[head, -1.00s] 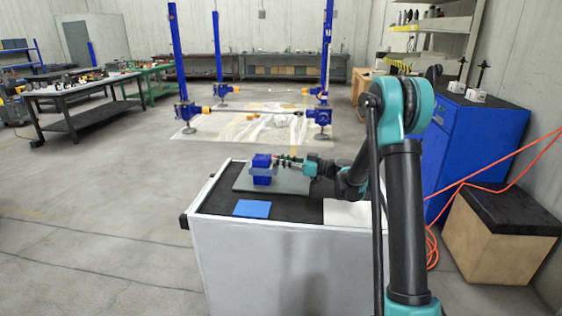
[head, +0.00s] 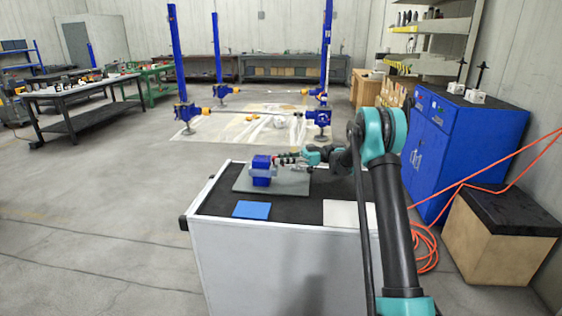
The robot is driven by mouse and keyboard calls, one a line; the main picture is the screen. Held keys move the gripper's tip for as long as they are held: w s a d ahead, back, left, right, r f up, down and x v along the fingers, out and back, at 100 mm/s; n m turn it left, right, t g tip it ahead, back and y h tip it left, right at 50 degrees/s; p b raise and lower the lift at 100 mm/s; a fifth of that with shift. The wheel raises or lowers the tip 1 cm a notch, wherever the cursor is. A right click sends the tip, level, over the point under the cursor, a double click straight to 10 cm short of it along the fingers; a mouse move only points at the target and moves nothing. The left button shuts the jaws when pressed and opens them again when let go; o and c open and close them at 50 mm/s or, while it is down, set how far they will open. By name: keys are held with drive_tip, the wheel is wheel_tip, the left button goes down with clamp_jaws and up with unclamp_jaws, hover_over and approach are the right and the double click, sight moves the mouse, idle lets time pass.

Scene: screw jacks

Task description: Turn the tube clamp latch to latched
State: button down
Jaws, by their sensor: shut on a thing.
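A blue block-shaped fixture (head: 261,177), which seems to carry the tube clamp, stands on a grey plate (head: 293,183) on the bench. A grey band crosses its front. The latch is too small to make out. My gripper (head: 283,160) is at the upper right side of the fixture, reaching in from the right. Its fingers are shut on a small part there, which seems to be the latch; the fingers hide most of it.
The bench (head: 225,208) has a dark top with a blue pad (head: 252,209) at the front and a white sheet (head: 345,214) at the right. A blue cabinet (head: 455,150) and a wooden box (head: 500,232) stand to the right. Blue screw jacks (head: 187,112) stand behind.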

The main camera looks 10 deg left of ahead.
drive_tip(key=shift+w+n+g+h, duration=0.15)
drive_tip(key=shift+n+g+h, duration=0.45)
drive_tip(key=shift+g, duration=0.4)
drive_tip(key=shift+n+g, duration=0.3)
drive_tip(key=c, duration=1.4)
unclamp_jaws()
drive_tip(key=shift+a, duration=0.1)
wheel_tip(320, 180, up, 10)
